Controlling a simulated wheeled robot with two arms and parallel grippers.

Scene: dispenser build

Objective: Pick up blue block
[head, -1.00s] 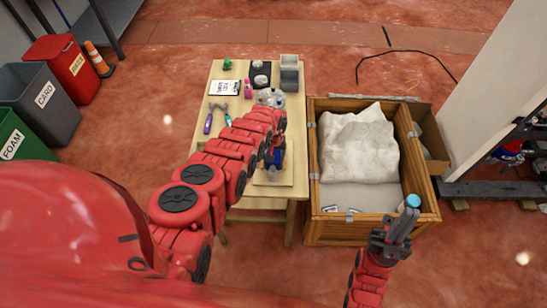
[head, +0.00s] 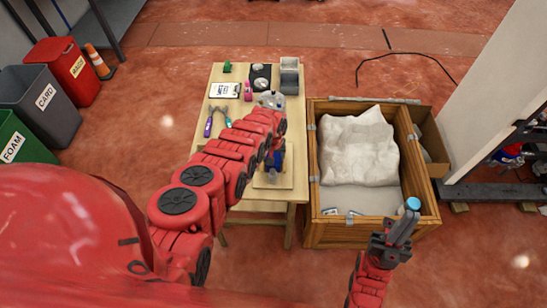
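A small dark-blue piece (head: 274,154) shows at the end of my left arm, above the front of the wooden table (head: 240,207); I cannot tell whether it is the blue block. My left gripper (head: 272,164) is there, largely hidden behind its own arm, and its fingers cannot be made out. My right gripper (head: 399,232) is raised over the front right corner of the wooden crate. Its grey fingers are close together around a slim piece with a light-blue round end (head: 412,204).
The wooden crate (head: 311,205) right of the table holds a large white bag (head: 358,145). On the table are a white card (head: 223,90), pliers (head: 217,115), a black tray (head: 251,76) and a grey container (head: 289,78). Bins (head: 50,105) stand at the left.

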